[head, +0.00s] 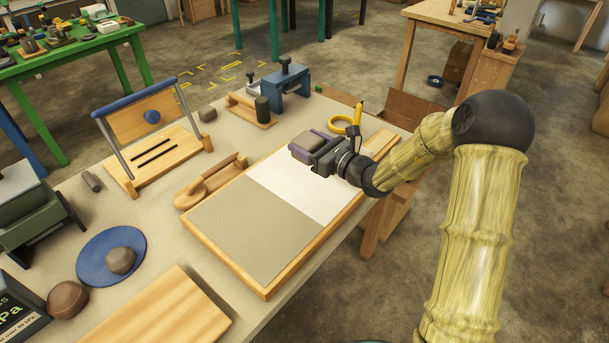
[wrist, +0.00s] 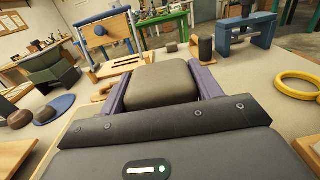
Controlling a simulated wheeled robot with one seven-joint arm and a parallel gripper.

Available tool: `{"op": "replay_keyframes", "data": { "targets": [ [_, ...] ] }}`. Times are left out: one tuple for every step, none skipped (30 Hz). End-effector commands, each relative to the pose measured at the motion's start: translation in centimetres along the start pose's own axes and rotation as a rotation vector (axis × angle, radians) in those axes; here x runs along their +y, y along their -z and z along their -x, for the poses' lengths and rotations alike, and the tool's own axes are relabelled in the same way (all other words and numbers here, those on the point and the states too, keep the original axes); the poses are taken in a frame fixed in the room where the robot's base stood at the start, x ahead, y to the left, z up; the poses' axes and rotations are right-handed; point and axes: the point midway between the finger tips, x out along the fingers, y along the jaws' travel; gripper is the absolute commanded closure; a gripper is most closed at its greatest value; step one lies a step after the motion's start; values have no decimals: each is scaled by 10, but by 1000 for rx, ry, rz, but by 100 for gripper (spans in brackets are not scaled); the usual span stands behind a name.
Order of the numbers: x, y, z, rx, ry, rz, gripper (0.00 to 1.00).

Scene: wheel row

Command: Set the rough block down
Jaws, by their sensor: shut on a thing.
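My gripper (head: 308,150) is shut on a grey-brown block with rounded edges. In the wrist view the block (wrist: 160,84) sits between the two purple fingers and fills the gap. In the head view the gripper appears over the far part of the board's white panel (head: 310,185), and the block is mostly hidden by the fingers. The wooden-edged board (head: 268,292) has a grey-beige panel (head: 245,228) on its near half. The exact height of the block above the board cannot be told.
A wooden rack with a blue bar (head: 150,112), a wooden handled tool (head: 212,182) and a blue clamp stand (head: 287,82) stand left and beyond. A yellow ring (head: 340,126) lies close by on the right. A blue disc (head: 95,262) bears a stone. The grey-beige panel is clear.

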Motion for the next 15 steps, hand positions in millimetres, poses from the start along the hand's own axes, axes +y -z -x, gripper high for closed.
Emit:
{"op": "replay_keyframes", "data": {
  "targets": [
    [4, -4, -6, -5, -15, 5, 79],
    [6, -6, -8, -4, -19, 3, 79],
    [7, -9, -9, -3, -24, 3, 79],
    [7, -10, -10, -3, -26, 2, 79],
    [7, -11, -10, -3, -27, 1, 79],
    [8, -11, -11, -3, -29, 0, 79],
    [8, -12, -11, -3, -29, 0, 79],
    [8, -12, -11, -3, -29, -1, 79],
    [9, -11, -11, -3, -29, -1, 79],
    [9, -11, -11, -3, -29, -1, 79],
    [9, -11, -11, -3, -29, -1, 79],
    [9, -11, -11, -3, -29, -1, 79],
    [9, -10, -11, -3, -30, -1, 79],
    [9, -9, -11, -3, -30, -2, 79],
    [9, -6, -11, -2, -30, -2, 79]
  ]
}}
